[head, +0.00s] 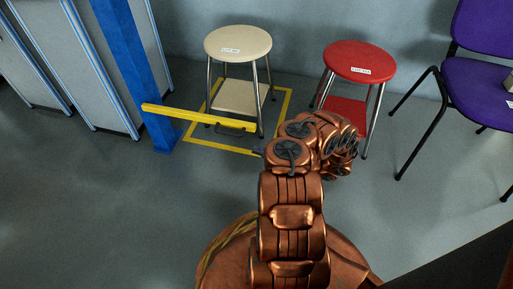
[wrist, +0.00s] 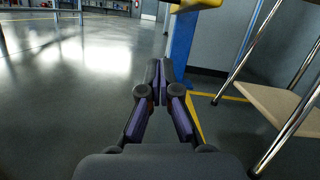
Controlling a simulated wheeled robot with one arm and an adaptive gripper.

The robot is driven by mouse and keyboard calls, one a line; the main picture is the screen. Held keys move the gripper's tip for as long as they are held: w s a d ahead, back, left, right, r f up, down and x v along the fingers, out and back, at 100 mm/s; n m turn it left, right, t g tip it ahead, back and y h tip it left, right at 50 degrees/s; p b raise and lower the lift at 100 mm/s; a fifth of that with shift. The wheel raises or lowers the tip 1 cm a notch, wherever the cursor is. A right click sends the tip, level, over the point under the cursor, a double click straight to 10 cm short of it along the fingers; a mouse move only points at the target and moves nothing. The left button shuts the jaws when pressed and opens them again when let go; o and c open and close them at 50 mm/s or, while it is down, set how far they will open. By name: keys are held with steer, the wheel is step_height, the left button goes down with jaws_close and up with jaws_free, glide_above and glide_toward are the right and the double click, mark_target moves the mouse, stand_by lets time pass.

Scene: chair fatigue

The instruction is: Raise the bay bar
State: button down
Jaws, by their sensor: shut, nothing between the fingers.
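The yellow bay bar (head: 185,114) runs roughly level from the blue post (head: 130,65) in front of the cream stool. A dark handle (head: 232,129) shows along it, and its right end is near my arm. My gripper (wrist: 158,66) is shut and empty in the wrist view, its two dark fingers together at the tips. In the head view only a small dark tip (head: 257,151) shows beside my arm, just below the bar's right end. In the wrist view a yellow part of the bar (wrist: 197,4) shows at the top edge, above my fingertips, beside the blue post (wrist: 181,42).
A cream stool (head: 238,45) stands inside a yellow floor outline (head: 285,105). A red stool (head: 360,62) stands to its right, close to my arm. A purple chair (head: 480,80) is at far right. Grey panels (head: 85,70) stand at left. The floor at lower left is clear.

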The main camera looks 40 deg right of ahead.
steer(key=w+a+r+b, duration=0.3)
steer(key=w+a+r, duration=0.2)
steer(key=w+r, duration=0.1)
steer(key=shift+w+a+b, duration=0.2)
steer(key=shift+w+b, duration=0.1)
steer(key=shift+b, duration=0.05)
stand_by(0.6)
steer(key=shift+r, duration=0.1)
stand_by(0.3)
